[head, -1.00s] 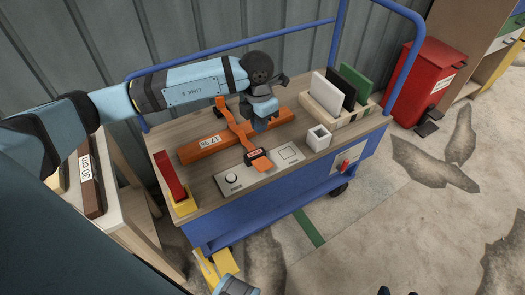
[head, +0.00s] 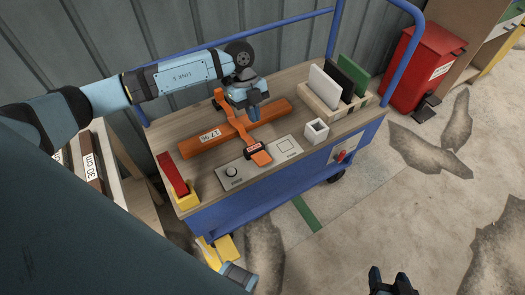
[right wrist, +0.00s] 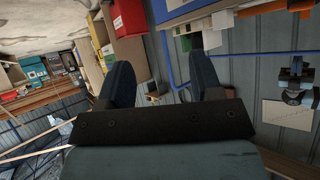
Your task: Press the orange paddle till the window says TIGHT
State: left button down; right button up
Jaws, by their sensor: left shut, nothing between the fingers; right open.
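An orange bar (head: 190,148) with a white label lies across the wooden cart top. An orange strap-like piece (head: 241,130) crosses it, ending at the front in an orange paddle (head: 262,159). Beside the paddle is a small window (head: 253,149) with a red field; its word is too small to read. My left gripper (head: 254,116) is shut and empty, pointing down over the bar behind the paddle; I cannot tell whether it touches the bar. My right gripper (head: 392,284) is open and empty, low in front of the cart; its fingers also show in the right wrist view (right wrist: 163,88).
A grey plate with a round knob (head: 235,171) lies at the cart's front edge. A red block in a yellow holder (head: 172,172) stands left. A white hollow cube (head: 315,131) and a rack of upright panels (head: 332,98) stand right. Blue rails border the cart.

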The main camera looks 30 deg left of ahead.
aim_at(264, 161)
pick_arm(q)
jog(key=b+x, duration=0.1)
jog(key=x, duration=1.3)
jog(key=shift+a+f+b, duration=0.1)
jog(key=shift+a+b, duration=0.1)
jog(key=shift+b, duration=0.15)
pick_arm(e)
jog(key=shift+w+a+f, duration=0.1)
jog(key=shift+f, duration=0.1)
jog(key=shift+r, duration=0.1)
